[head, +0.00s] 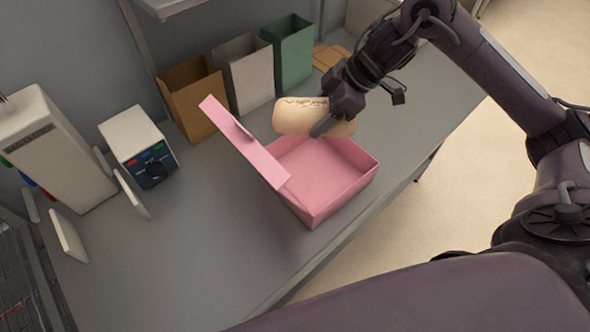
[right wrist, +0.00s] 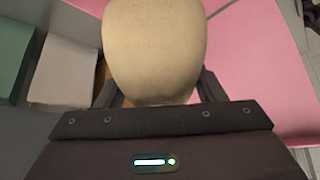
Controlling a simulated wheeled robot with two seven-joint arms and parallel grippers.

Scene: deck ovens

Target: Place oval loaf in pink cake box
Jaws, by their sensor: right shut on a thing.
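The pale tan oval loaf (head: 290,118) is held over the back part of the open pink cake box (head: 345,205) in the head view. My right gripper (head: 322,116) is shut on the loaf around its middle. In the right wrist view the loaf (right wrist: 155,50) fills the upper middle between the fingers, with the pink box (right wrist: 265,60) behind it to the right. The box lid stands tilted up on its left side, and the visible box floor is bare. The loaf hides part of the box's back wall. My left gripper is not in view.
Brown (head: 195,100), white (head: 245,75) and green (head: 290,50) bags stand behind the box. A white device (head: 140,145) stands left. The counter's (head: 200,240) front left is clear.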

